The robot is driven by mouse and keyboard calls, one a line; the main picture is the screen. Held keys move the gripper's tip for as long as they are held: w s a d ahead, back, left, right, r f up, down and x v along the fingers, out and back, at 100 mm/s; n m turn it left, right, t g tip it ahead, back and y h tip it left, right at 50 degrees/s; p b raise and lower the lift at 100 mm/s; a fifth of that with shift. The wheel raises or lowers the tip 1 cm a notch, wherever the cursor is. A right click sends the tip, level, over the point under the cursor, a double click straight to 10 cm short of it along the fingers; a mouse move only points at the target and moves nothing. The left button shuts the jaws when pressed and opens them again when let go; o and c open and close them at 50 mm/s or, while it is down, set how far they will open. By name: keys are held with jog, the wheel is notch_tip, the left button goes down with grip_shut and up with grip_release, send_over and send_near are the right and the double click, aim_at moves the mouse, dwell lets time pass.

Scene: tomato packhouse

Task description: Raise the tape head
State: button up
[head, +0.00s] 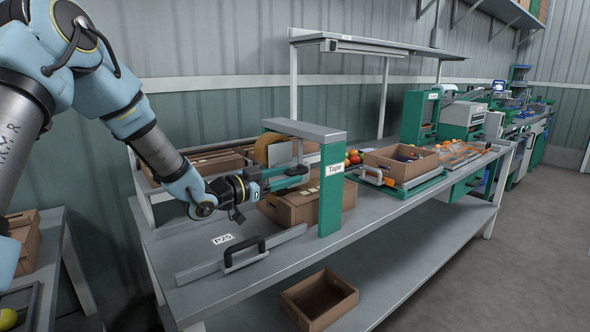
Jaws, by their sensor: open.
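The tape station has a green upright (332,185) labelled "Tape" and a grey top beam (304,130). An amber tape roll (266,148) sits under the beam's far end, with grey parts beside it; I take this to be the tape head, but its lower part and any handle are hard to make out. My gripper (298,177) reaches in from the left, its fingers open and pointing right under the beam, in front of the tape roll and above a closed carton (312,205). I cannot tell whether the fingers touch any part of the head.
A grey bar with a black handle (244,252) lies on the bench (210,278) in front, near a "P25" label (223,239). An open carton (401,163) stands on a green platform to the right. An empty carton (319,299) sits lower down.

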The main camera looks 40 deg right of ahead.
aim_at(298, 173)
jog(key=shift+s+d+p, duration=0.2)
jog(key=shift+d+p, duration=0.1)
jog(key=shift+d, duration=1.55)
grip_shut()
